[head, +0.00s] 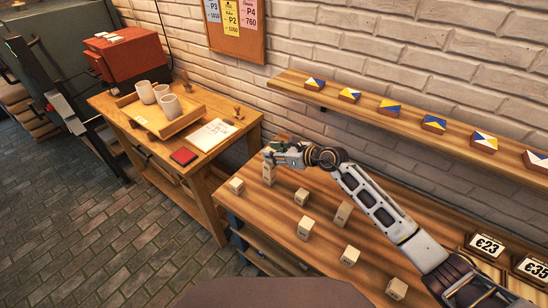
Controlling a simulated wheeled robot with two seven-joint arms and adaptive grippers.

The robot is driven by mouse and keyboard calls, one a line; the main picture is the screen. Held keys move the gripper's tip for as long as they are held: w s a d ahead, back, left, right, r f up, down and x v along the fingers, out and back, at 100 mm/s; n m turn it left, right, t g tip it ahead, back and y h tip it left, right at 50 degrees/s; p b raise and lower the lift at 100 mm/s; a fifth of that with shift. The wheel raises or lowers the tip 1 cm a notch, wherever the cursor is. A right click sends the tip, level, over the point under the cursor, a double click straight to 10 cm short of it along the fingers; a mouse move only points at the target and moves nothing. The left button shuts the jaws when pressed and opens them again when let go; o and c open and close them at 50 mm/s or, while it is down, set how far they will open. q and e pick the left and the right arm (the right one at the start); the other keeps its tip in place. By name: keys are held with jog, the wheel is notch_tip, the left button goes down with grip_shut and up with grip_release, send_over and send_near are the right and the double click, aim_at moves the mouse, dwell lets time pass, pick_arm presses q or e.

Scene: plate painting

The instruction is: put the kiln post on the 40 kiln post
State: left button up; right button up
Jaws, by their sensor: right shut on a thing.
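My right gripper (272,153) is at the back left of the wooden bench and is shut on a pale kiln post (268,159), which its fingers partly hide. Directly under it stands another pale kiln post (269,175), upright on the bench. The held post lines up above this one; I cannot tell whether they touch. I cannot read which post is marked 40. My left gripper is out of view.
Several more pale posts stand apart on the bench (325,262), including one at the left (237,187) and one in the middle (343,213). A wall shelf (380,122) carries painted tiles. A side table (222,164) holds a tray with cups.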

jog(key=shift+f, duration=1.15)
jog(key=shift+f, duration=0.15)
jog(key=o, duration=1.1)
jog(key=shift+c, duration=0.2)
jog(key=shift+r, duration=0.2)
jog(key=b+v, duration=0.1)
jog(key=v, duration=1.1)
jog(key=shift+f, duration=0.15)
